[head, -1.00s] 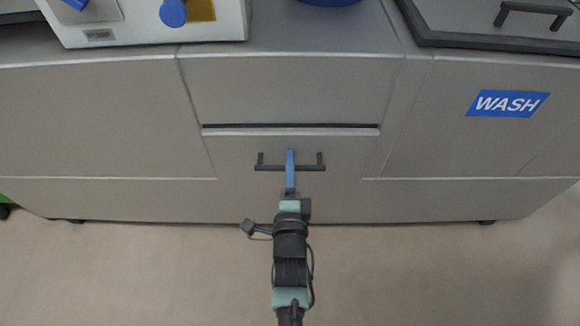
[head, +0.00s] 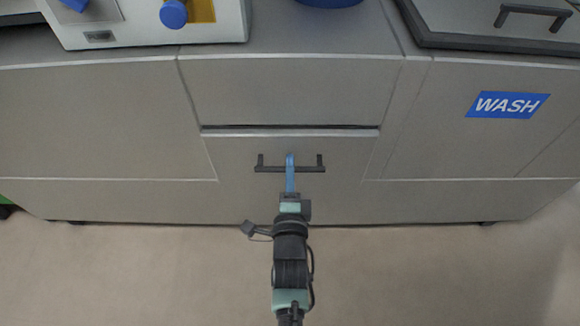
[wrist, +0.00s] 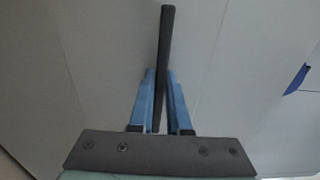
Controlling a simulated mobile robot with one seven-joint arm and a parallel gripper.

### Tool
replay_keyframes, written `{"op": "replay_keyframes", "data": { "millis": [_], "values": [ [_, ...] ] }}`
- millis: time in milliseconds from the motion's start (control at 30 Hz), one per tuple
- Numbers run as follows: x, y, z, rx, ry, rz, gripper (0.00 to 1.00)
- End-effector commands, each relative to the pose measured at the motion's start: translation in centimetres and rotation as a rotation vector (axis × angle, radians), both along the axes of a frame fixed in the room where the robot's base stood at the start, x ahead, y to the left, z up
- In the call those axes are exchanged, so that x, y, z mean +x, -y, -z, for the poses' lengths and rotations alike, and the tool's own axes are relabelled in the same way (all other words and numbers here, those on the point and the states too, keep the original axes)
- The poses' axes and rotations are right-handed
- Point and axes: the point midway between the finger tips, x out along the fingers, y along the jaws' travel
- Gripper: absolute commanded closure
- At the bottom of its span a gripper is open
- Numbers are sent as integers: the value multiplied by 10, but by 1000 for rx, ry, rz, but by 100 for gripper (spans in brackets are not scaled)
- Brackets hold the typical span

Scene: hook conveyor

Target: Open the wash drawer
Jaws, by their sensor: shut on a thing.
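The drawer front (head: 240,160) is a grey panel in the middle of the cabinet, with a dark gap along its top edge. Its black bar handle (head: 266,169) runs level across it. My gripper (head: 290,165) has its blue fingers closed on the middle of the handle. In the wrist view the handle (wrist: 166,50) shows as a dark bar running between the two blue fingers (wrist: 160,95). A blue WASH label (head: 507,104) is on the cabinet front to the right. The drawer's inside is hidden.
The grey counter (head: 300,35) above carries a white machine (head: 150,28) at left, a blue round thing (head: 328,2) and a dark-framed lid with a handle (head: 535,9) at right. The floor (head: 430,275) before the cabinet is clear.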

Motion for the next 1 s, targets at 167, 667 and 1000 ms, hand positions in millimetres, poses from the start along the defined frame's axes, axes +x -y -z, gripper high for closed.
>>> {"op": "replay_keyframes", "data": {
  "millis": [167, 667, 1000],
  "values": [
    [0, 0, 0, 0, 0, 0, 100],
    [0, 0, 0, 0, 0, -1, 100],
    [-12, 0, 0, 0, -3, -1, 100]
  ]
}}
